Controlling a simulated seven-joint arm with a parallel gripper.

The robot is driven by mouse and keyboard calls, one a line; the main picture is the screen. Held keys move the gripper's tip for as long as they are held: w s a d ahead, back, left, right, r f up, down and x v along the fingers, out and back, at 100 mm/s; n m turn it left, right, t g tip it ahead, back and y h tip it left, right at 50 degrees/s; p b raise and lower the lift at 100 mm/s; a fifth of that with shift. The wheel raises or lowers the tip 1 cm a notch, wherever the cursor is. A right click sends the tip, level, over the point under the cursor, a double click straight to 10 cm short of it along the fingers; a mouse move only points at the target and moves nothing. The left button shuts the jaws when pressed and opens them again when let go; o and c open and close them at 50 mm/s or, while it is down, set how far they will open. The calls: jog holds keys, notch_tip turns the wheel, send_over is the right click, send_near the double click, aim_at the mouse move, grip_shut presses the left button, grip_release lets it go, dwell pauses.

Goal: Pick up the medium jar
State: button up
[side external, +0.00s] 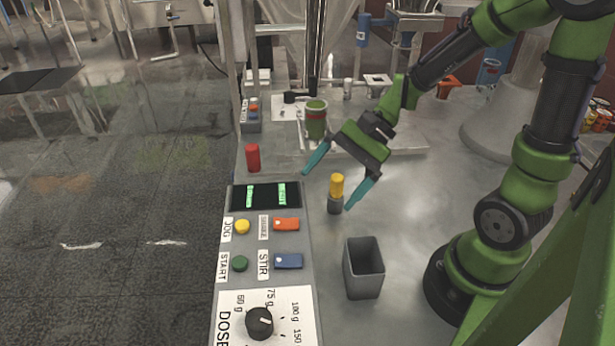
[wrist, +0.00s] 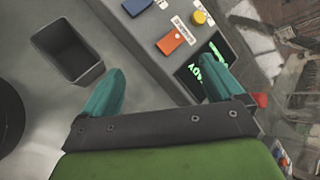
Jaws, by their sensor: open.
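I cannot tell for sure which thing is the medium jar. A small jar with a yellow upper part and grey base (side external: 336,193) stands upright on the metal table. A slim red cylinder (side external: 252,158) stands near the panel's far end. A larger green container with a red band (side external: 316,118) stands farther back. My gripper (side external: 327,190) is open and tilted, its teal fingers spread wide. In the side view the yellow jar appears close to the right finger; the depth between them is unclear. In the wrist view the space between the fingers (wrist: 158,84) is empty and no yellow jar shows.
A control panel (side external: 303,310) with buttons and a dial lines the table's left edge. An open grey bin (side external: 364,270) stands to its right, also in the wrist view (wrist: 66,48). A metal frame and filler parts stand behind. Bare table lies right of the yellow jar.

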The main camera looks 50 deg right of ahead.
jog(key=w+d+f+m+t+y, duration=0.2)
jog(key=w+m+t+y, duration=0.15)
jog(key=w+m, duration=0.3)
jog(key=m+t+h, duration=1.1)
jog(key=m+h, duration=0.3)
jog(key=m, duration=0.3)
send_near(316, 111)
jog(key=shift+n, duration=0.25)
jog(key=w, duration=0.1)
jog(key=w+d+f, duration=0.1)
jog(key=w, duration=0.1)
jog(key=w+d+f, duration=0.1)
jog(key=shift+w+d+f, duration=0.15)
jog(key=shift+w+f, duration=0.05)
jog(key=shift+w+d+r, duration=0.15)
jog(key=shift+d, duration=0.1)
jog(key=shift+t, duration=0.25)
jog(key=w, duration=0.7)
jog(key=shift+d, duration=0.3)
